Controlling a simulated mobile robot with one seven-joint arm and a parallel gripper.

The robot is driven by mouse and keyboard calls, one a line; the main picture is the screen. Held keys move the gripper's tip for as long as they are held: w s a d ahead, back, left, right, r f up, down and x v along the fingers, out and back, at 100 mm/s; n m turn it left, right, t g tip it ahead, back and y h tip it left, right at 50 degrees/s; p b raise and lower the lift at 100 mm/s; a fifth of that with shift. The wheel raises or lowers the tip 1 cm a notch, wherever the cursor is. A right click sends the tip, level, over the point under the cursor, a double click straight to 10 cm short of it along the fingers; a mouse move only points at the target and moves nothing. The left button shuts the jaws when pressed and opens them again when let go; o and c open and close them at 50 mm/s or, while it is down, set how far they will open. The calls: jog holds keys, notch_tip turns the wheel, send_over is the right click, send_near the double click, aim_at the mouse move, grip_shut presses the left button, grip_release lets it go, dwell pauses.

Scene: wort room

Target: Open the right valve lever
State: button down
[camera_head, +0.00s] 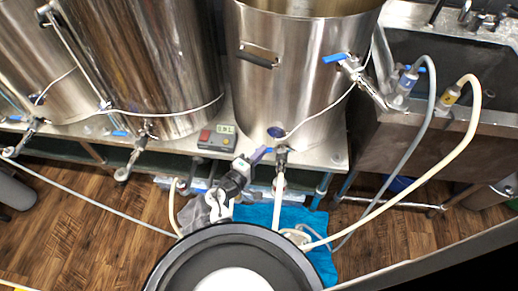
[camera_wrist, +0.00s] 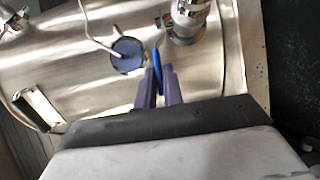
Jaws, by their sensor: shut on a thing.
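The right steel kettle (camera_head: 290,85) has a metal valve (camera_head: 281,157) low on its front. The same valve shows in the wrist view (camera_wrist: 190,18). Its blue lever (camera_wrist: 157,58) points from the valve toward my gripper and lies between the two purple fingers. My gripper (camera_wrist: 157,76) is shut on this lever. In the head view my gripper (camera_head: 263,153) reaches the valve from the left, and its fingers mostly hide the lever.
A round blue dial (camera_head: 275,132) sits close above the valve. Another blue-handled valve (camera_head: 345,61) is higher on the kettle. Hoses (camera_head: 440,165) run from the sink (camera_head: 440,60) down across the floor.

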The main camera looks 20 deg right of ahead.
jog(key=shift+s+n+t+y, duration=0.55)
jog(key=shift+n+t+y, duration=0.15)
jog(key=shift+t, duration=0.2)
jog(key=c, duration=1.5)
grip_release()
